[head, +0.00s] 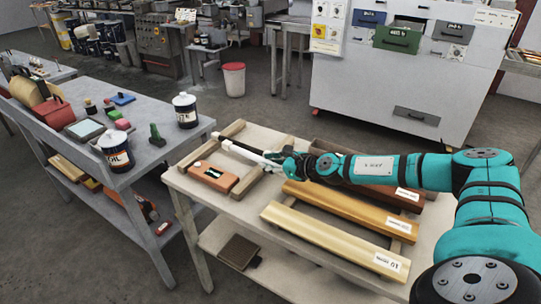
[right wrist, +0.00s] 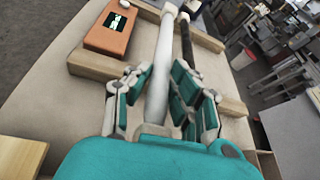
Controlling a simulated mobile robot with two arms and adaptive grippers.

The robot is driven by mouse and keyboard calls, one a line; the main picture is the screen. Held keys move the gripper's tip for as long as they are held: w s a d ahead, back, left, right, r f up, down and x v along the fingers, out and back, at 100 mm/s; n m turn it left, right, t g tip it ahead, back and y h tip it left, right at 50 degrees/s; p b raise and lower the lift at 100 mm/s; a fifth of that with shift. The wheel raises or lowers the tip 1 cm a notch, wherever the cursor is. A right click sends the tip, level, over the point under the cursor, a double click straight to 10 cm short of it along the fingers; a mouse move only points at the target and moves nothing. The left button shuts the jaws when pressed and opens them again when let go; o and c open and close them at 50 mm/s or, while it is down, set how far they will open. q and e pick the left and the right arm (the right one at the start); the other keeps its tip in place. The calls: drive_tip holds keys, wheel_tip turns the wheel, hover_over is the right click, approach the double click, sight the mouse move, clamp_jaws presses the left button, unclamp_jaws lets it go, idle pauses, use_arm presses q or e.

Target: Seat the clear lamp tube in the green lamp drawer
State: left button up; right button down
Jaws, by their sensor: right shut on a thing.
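The pale, whitish lamp tube (right wrist: 164,50) runs lengthwise between the fingers of my right gripper (right wrist: 160,88), which is shut on it. In the head view, the right gripper (head: 287,160) is over the far part of the cream table, and the tube (head: 262,158) points away to the left. A dark tube (right wrist: 187,45) with white ends lies close beside it on the wooden rack; I cannot tell whether they touch. The green lamp drawer (head: 397,39) is in the upper front of the white machine, with a dark gap above it. My left gripper is not in view.
A brown box with a display (head: 213,176) lies by the wooden rack (head: 238,128). Several labelled wooden bars (head: 330,241) cover the near part of the cream table. A grey bench (head: 165,120) with cans stands left. Floor is open before the white machine (head: 340,85).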

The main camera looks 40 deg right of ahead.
drive_tip(key=s+a+f+m+h, duration=0.2)
drive_tip(key=s+a+m+h, duration=0.1)
drive_tip(key=s+a, duration=2)
drive_tip(key=s, duration=0.3)
drive_tip(key=shift+a+f, duration=0.3)
drive_tip(key=shift+f, duration=0.1)
drive_tip(key=shift+d, duration=0.15)
